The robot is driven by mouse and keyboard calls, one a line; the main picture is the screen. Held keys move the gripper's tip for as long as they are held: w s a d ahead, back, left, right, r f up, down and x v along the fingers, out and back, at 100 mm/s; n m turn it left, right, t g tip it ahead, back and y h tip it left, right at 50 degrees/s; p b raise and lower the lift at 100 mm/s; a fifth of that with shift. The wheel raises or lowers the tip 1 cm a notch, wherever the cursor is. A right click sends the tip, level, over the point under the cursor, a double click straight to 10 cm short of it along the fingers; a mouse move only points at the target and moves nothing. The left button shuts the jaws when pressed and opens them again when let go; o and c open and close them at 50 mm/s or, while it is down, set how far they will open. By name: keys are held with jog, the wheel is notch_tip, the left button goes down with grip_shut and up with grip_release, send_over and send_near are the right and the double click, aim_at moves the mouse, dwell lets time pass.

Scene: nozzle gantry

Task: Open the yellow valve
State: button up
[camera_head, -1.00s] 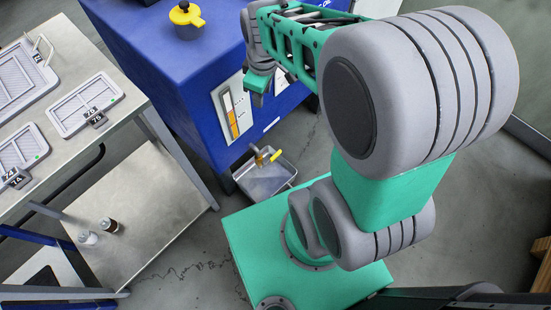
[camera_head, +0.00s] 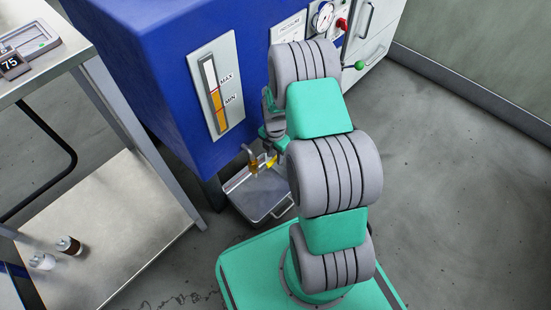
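The yellow valve handle (camera_head: 271,162) sits low on the front of the blue machine, beside a brass-coloured spout (camera_head: 252,160) and above a grey metal drip tray (camera_head: 258,196). My gripper (camera_head: 274,146) is low in front of the machine, just above the handle in the picture. Its fingers are small and partly hidden by my arm. I cannot tell whether they touch the handle or whether they are open or shut.
The blue machine (camera_head: 150,70) carries a MIN/MAX level gauge (camera_head: 216,95), a round dial (camera_head: 323,17), a red knob (camera_head: 341,25) and a green knob (camera_head: 359,66). A metal table (camera_head: 85,55) with a lower shelf (camera_head: 120,215) stands at left. Floor at right (camera_head: 450,180) is clear.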

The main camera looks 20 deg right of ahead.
jog(key=shift+f, duration=0.3)
jog(key=shift+c, duration=0.4)
jog(key=shift+r, duration=0.1)
grip_shut()
jog(key=shift+w, duration=0.1)
dwell(0.5)
